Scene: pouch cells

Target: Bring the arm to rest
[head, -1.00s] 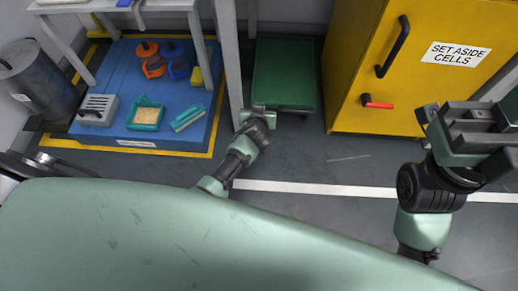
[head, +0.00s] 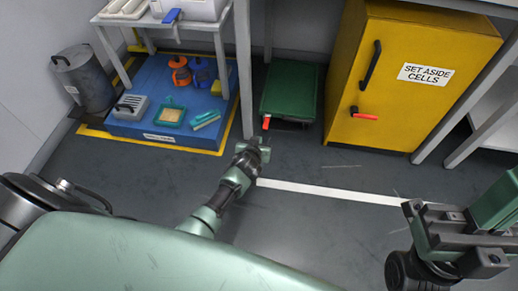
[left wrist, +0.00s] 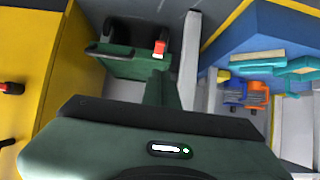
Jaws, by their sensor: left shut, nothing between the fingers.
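My left arm reaches forward over the floor in the middle of the head view. Its gripper (head: 265,150) is shut and empty, near the front of the green cart (head: 289,92). In the left wrist view the gripper's dark green body fills the lower middle, and the green cart (left wrist: 120,64) shows beyond it. My right gripper (head: 450,232) is at the right edge of the head view, over bare floor. I cannot tell if its fingers are apart.
A yellow cabinet (head: 425,110) labelled "SET ASIDE CELLS" stands right of the cart. A blue platform (head: 150,128) with several tools lies under a grey table (head: 215,20). A dark drum (head: 80,80) stands at the left. A white line (head: 330,191) crosses the open floor.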

